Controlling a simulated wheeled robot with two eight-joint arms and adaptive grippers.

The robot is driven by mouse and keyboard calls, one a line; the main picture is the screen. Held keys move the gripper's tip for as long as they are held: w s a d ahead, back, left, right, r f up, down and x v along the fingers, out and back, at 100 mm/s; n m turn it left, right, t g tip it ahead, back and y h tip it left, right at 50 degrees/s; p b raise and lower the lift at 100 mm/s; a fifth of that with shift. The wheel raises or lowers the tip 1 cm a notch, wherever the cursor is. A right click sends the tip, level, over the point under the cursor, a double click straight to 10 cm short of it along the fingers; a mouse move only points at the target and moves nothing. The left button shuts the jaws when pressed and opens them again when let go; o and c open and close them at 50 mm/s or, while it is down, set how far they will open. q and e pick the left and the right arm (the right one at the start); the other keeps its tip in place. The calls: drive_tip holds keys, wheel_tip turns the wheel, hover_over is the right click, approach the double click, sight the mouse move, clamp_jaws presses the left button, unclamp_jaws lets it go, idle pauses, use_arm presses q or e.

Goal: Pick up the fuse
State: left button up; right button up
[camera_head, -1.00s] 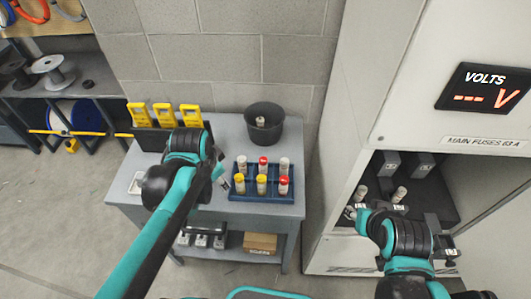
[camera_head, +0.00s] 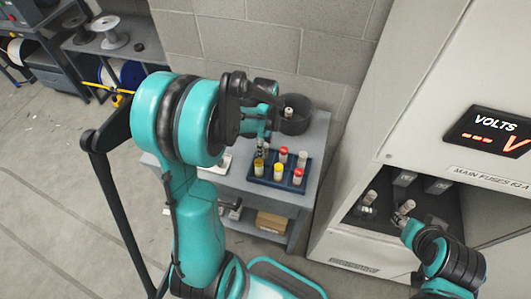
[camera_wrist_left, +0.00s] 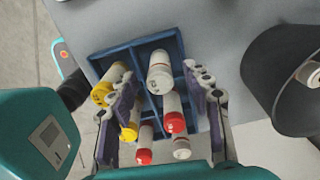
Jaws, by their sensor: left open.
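A blue rack (camera_head: 266,183) on the grey cart holds several pale fuses with yellow, red or whitish ends. My left gripper (camera_head: 262,143) is over the rack's back left, partly hidden by its arm. In the left wrist view, its open fingers (camera_wrist_left: 160,100) straddle the rack (camera_wrist_left: 134,47). A whitish-ended fuse (camera_wrist_left: 160,72) and a red-ended fuse (camera_wrist_left: 173,112) show between them; yellow-ended fuses (camera_wrist_left: 107,84) are by the left finger. I cannot tell whether any finger touches a fuse. My right gripper (camera_head: 403,219) is at a fuse (camera_head: 405,207) in the cabinet; its jaws are unclear.
A dark bucket (camera_head: 297,124) with a fuse inside stands behind the rack, close to the gripper's right in the wrist view (camera_wrist_left: 262,85). Another fuse (camera_head: 370,198) stands in the open cabinet (camera_head: 345,240). A cardboard box (camera_head: 272,221) lies on the cart's lower shelf.

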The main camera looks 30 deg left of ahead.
use_arm(q)
wheel_tip(320, 180, down, 2)
drive_tip(key=shift+f, duration=0.25)
drive_tip(key=shift+r, duration=0.1)
clamp_jaws()
